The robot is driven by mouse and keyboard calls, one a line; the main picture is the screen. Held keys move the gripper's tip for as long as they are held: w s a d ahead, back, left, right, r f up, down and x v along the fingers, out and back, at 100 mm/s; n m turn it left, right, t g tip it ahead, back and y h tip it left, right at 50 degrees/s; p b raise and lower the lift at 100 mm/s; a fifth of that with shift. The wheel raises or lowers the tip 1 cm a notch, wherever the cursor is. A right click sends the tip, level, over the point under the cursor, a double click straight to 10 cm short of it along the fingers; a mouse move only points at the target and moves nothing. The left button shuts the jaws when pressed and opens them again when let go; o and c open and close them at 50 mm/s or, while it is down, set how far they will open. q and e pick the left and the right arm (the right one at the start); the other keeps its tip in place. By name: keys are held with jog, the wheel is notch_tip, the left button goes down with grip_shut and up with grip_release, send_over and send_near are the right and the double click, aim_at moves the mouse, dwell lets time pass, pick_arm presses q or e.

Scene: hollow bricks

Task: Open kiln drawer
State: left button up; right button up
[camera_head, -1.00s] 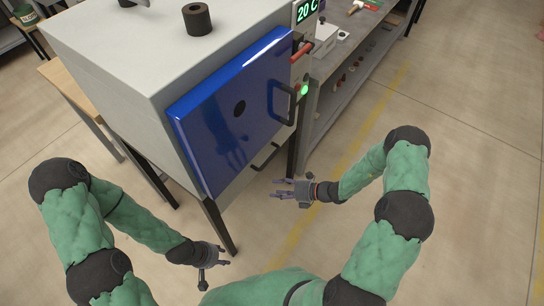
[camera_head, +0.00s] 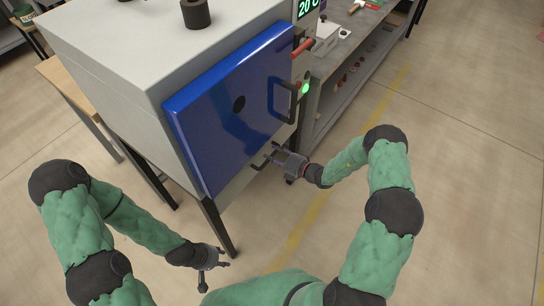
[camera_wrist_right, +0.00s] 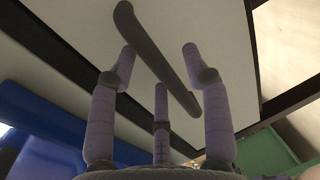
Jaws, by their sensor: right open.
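The kiln is a grey box with a blue door (camera_head: 215,110) on its front. Below the door, near its lower right, a dark drawer handle (camera_head: 262,160) shows, partly hidden by my right gripper. My right gripper (camera_head: 276,153) is open, with its fingers at the handle. In the right wrist view the dark bar of the drawer handle (camera_wrist_right: 158,58) runs slantwise between the spread fingers of the right gripper (camera_wrist_right: 160,75). I cannot tell whether they touch it. My left gripper (camera_head: 224,257) hangs low at the left, away from the kiln; its opening is unclear.
A black door handle (camera_head: 284,100) sits above the drawer handle. A red lever (camera_head: 302,47), a lit green button (camera_head: 305,88) and a 20 C display (camera_head: 307,7) are on the right side. A grey shelf bench (camera_head: 345,65) stands to the right. The floor in front is free.

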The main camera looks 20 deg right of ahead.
jog(key=shift+w+a+f, duration=0.1)
jog(key=shift+w+a, duration=0.2)
jog(key=shift+w, duration=0.1)
grip_shut()
jog(key=shift+s+d, duration=0.1)
